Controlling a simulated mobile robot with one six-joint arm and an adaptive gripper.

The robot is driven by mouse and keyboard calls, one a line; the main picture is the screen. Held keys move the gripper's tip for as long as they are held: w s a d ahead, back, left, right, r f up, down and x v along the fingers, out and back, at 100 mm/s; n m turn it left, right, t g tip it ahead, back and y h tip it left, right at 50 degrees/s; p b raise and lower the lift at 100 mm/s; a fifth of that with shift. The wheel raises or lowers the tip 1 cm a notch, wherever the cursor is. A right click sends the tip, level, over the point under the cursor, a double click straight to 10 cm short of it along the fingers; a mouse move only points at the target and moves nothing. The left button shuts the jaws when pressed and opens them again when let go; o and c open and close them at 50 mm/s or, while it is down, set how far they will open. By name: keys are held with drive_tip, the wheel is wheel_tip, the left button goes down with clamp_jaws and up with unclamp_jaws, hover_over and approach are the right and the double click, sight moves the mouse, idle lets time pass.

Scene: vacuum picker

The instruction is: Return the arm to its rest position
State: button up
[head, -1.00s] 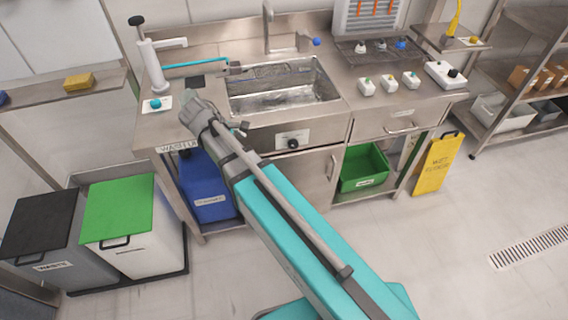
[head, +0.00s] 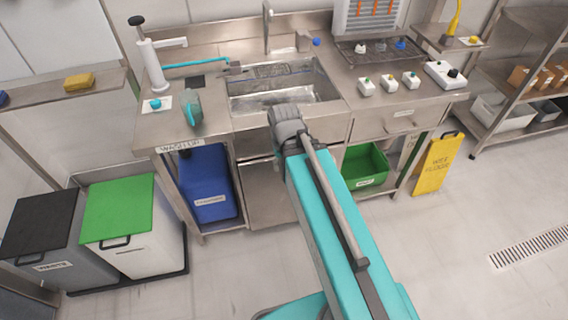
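My arm reaches up from the bottom of the head view as a teal link, with a grey rounded joint (head: 286,122) at its far end in front of the sink. No fingers show beyond this joint, so I cannot see whether my gripper is open or shut, or whether it holds anything. A teal and grey object (head: 191,108) is on the left part of the steel counter (head: 232,122), apart from the visible part of my arm.
The sink (head: 275,95) is behind my arm's end. Below the counter are a blue container (head: 208,185) and a green crate (head: 366,168). Lidded bins (head: 118,208) stand at the left. A yellow floor sign (head: 436,165) stands at the right. The floor at the right is clear.

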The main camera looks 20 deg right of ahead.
drive_tip(key=shift+r, duration=0.15)
wheel_tip(320, 180, up, 4)
drive_tip(key=p, duration=0.4)
drive_tip(key=shift+r, duration=0.1)
idle(1.1)
